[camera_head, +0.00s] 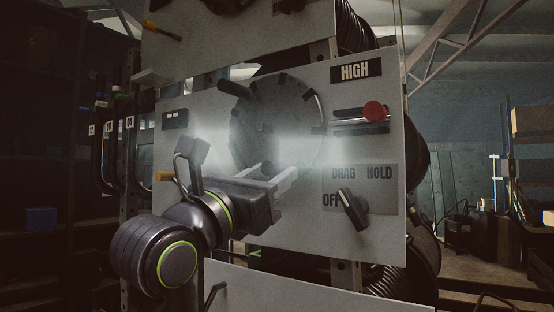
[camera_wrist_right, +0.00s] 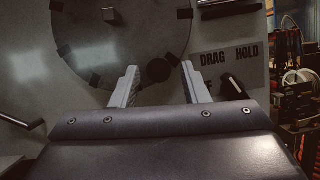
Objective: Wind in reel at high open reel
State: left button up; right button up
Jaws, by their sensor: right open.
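The HIGH panel (camera_head: 220,225) holds a round grey reel disc (camera_head: 275,110) with dark tabs around its rim. The disc (camera_wrist_right: 120,35) fills the upper part of the right wrist view. A dark round knob (camera_wrist_right: 158,70) sits near its lower edge, seen between my fingertips but not visibly gripped. My right gripper (camera_head: 282,175) is open in front of the disc's lower part; its two fingers (camera_wrist_right: 157,80) also show in the wrist view. Whether the fingers touch anything cannot be told. My left gripper is out of view.
A black DRAG/HOLD/OFF selector (camera_head: 352,210) is at the panel's lower right. A red-knobbed lever (camera_head: 374,111) is under the HIGH label (camera_head: 355,71). Another panel (camera_head: 240,40) stands above. Hoses (camera_head: 112,150) hang at the left.

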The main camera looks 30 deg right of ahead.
jog(key=shift+p+x, duration=0.3)
jog(key=shift+x, duration=0.95)
grip_shut()
